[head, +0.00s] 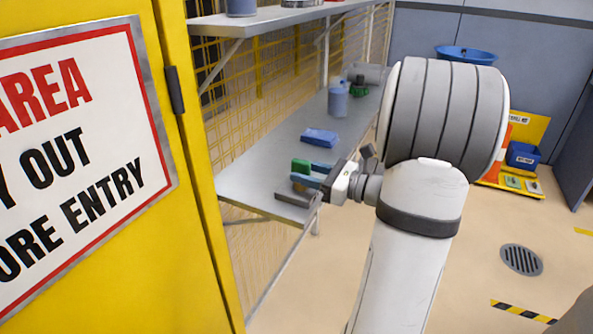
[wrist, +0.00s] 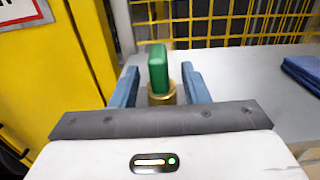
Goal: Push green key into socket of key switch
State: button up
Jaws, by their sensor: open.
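The green key (wrist: 158,70) stands upright on the grey shelf, its green head above a brass-coloured base (wrist: 161,96). In the wrist view it is between the two blue fingers of my gripper (wrist: 158,78), with a gap on each side. In the head view the key's green top (head: 301,165) shows near the shelf's near end, and my gripper (head: 303,173) reaches in from the right at its level. My gripper is open and not closed on the key. I cannot make out the key switch or its socket in either view.
The shelf (head: 262,158) also holds a folded blue cloth (head: 320,137), a blue-grey cup (head: 338,101) and items farther back. Yellow mesh (head: 275,75) stands behind it. A yellow panel with a warning sign (head: 80,140) is at left. Open floor (head: 480,270) lies at right.

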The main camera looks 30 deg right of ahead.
aim_at(310, 174)
jog(key=v, duration=0.4)
jog(key=shift+s+d, duration=0.15)
jog(key=shift+s, duration=0.05)
dwell(0.4)
